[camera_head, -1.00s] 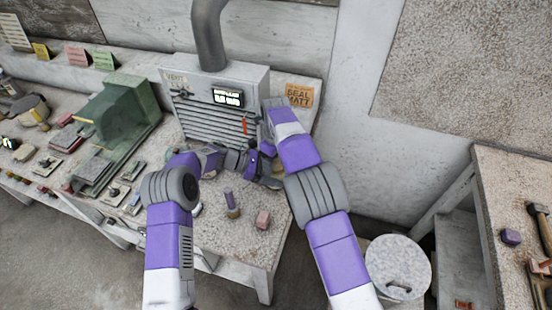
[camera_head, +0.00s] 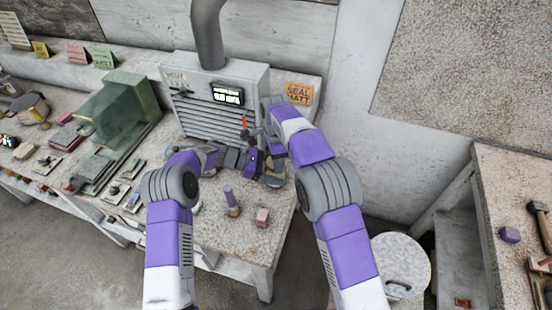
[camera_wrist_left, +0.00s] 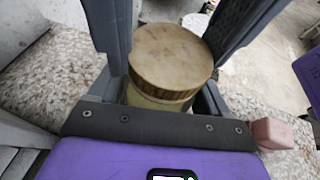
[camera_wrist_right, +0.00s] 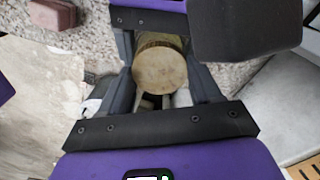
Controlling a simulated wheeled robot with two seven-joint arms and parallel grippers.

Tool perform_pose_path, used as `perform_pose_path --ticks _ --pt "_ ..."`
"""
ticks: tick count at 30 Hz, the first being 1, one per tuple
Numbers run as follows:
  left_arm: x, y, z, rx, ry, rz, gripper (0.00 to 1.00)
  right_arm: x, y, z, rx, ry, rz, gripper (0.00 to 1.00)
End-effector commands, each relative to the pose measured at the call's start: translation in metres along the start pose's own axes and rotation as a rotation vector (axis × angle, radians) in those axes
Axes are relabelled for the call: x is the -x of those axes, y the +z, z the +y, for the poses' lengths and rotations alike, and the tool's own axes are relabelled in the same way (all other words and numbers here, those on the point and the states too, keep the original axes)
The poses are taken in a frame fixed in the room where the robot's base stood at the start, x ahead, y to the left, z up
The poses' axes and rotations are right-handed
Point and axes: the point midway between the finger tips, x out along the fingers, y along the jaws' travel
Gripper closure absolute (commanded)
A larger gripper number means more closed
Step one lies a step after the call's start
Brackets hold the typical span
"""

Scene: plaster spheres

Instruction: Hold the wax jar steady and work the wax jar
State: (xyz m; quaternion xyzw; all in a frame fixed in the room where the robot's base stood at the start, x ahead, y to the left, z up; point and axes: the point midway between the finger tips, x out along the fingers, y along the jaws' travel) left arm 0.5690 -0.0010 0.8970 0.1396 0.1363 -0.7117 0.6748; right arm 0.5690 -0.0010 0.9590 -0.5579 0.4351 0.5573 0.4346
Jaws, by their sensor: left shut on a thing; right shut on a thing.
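The wax jar (camera_wrist_left: 155,98) is a pale yellow-green pot with a round wooden lid (camera_wrist_left: 170,52). In the left wrist view it stands between the two fingers of my left gripper (camera_head: 236,160), which is shut on it. The round wooden lid also shows in the right wrist view (camera_wrist_right: 160,70), between the fingers of my right gripper (camera_wrist_right: 163,85). The right gripper is shut on the jar from another side; whether it grips the lid or the body I cannot tell. In the head view my grippers and wrists hide the jar.
A grey vented machine (camera_head: 218,105) with a display stands behind my grippers. A pink block (camera_head: 262,217) and a purple stick in a holder (camera_head: 231,203) sit on the speckled worktop in front. A green transparent hood (camera_head: 125,105) stands at left.

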Motion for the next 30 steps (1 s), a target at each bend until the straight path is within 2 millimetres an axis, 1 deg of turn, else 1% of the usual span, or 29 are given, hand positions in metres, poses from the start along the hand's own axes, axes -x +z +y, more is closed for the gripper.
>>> perform_pose_path --ticks 1,3,6,9,12,20,21,25,26,30 --pt "0.0 0.0003 0.0003 0.0 0.001 0.0 1.0 0.0002 0.0003 0.0001 0.097 0.001 -0.003 0.73" --pt "0.0 0.0003 0.0003 0.0 0.001 0.0 1.0 0.0002 0.0 -0.0001 0.231 0.001 -0.003 0.73" --pt "0.0 0.0003 0.0003 0.0 0.001 0.0 1.0 0.0005 0.0004 -0.0003 0.385 0.001 -0.002 0.73" --pt "0.0 0.0002 0.0003 0.0 0.001 0.0 1.0 0.0006 0.0003 -0.0004 0.484 0.001 -0.001 0.73" --pt "0.0 0.0002 0.0004 0.0 0.001 0.0 1.0 0.0006 0.0002 -0.0004 0.528 0.001 -0.001 0.73" --pt "0.0001 0.0002 0.0004 0.0 0.001 0.0 1.0 0.0006 0.0003 -0.0004 0.532 0.001 -0.001 0.73" --pt "0.0001 0.0002 0.0004 0.0 0.001 0.0 1.0 0.0006 0.0003 -0.0004 0.531 0.001 -0.001 0.34" --pt "0.0001 0.0002 0.0003 0.0 0.001 0.0 1.0 0.0006 0.0004 -0.0005 0.531 0.0 -0.001 0.14" --pt "0.0 0.0002 0.0003 0.0 0.001 0.0 1.0 0.0006 0.0005 -0.0006 0.531 0.0 -0.001 0.11" --pt "-0.0007 0.0005 -0.0003 -0.001 -0.001 -0.001 1.0 0.0007 0.001 -0.0011 0.53 -0.002 -0.001 0.11"
